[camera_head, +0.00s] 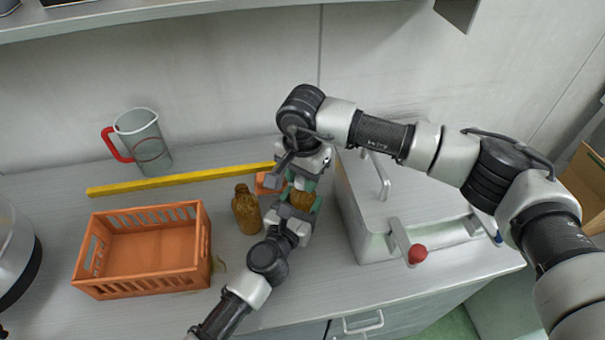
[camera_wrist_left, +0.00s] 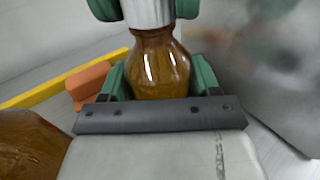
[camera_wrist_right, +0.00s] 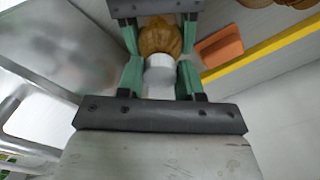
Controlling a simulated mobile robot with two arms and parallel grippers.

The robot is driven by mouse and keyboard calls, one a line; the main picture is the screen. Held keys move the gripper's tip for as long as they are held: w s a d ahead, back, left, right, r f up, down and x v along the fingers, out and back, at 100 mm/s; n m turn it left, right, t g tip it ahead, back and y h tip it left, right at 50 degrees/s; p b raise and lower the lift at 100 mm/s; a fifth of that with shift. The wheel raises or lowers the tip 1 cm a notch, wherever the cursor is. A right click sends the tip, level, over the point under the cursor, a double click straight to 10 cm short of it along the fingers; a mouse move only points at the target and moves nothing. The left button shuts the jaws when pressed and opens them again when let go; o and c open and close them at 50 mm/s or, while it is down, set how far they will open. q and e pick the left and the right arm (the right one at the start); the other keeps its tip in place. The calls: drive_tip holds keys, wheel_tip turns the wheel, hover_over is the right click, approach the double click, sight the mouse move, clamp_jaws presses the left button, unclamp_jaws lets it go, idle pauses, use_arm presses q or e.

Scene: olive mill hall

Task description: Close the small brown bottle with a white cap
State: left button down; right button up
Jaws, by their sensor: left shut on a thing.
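My left gripper (camera_head: 303,206) is shut on the small brown bottle (camera_head: 303,197), which stands out amber between its green fingers in the left wrist view (camera_wrist_left: 160,72). A white cap (camera_wrist_left: 147,13) sits at the top of the bottle's neck; whether it is seated or only held there is unclear. The cap also shows in the right wrist view (camera_wrist_right: 160,66). My right gripper (camera_wrist_right: 160,78) has its fingers on both sides of the cap, very near or touching it. Whether they grip it is not clear.
A larger brown bottle (camera_head: 247,212) stands just left of the grippers. An orange block (camera_head: 268,184) lies behind. A yellow bar (camera_head: 170,180), orange crate (camera_head: 205,262) and red-handled jug (camera_head: 145,143) are further left. A metal box (camera_head: 375,246) with a red knob stands close on the right.

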drive_tip(key=c, duration=0.5)
drive_tip(key=m, duration=1.2)
drive_tip(key=shift+m, duration=0.4)
drive_tip(key=m, duration=0.5)
drive_tip(key=shift+m, duration=0.4)
drive_tip(key=o, duration=1)
drive_tip(key=shift+r, duration=2.25)
drive_tip(key=shift+c, duration=0.3)
